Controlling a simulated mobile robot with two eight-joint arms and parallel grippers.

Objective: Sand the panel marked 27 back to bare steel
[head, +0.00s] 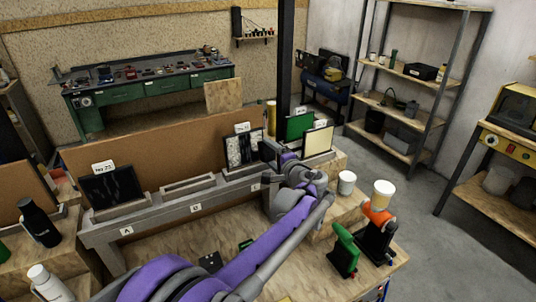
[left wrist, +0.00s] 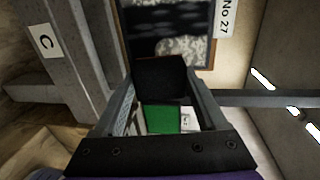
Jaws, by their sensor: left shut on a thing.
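The panel marked 27 (head: 244,149) stands upright on the grey rack, mottled black and pale grey. In the left wrist view the panel (left wrist: 188,48) shows black areas and a pale speckled patch, with its No 27 tag (left wrist: 225,15) at the edge. My left gripper (head: 272,153) is just right of this panel in the head view. It is shut on a dark block (left wrist: 160,76), held before the panel in the wrist view. I cannot tell whether block and panel touch. My right gripper is not in view.
A black streaked panel (head: 112,186) stands at the rack's left end; green (head: 299,126) and cream (head: 318,141) panels stand right. The rack (head: 160,214) bears letter labels. A green-handled tool (head: 344,251) and an orange-black tool (head: 376,234) stand front right. Bare floor (head: 440,220) lies beyond.

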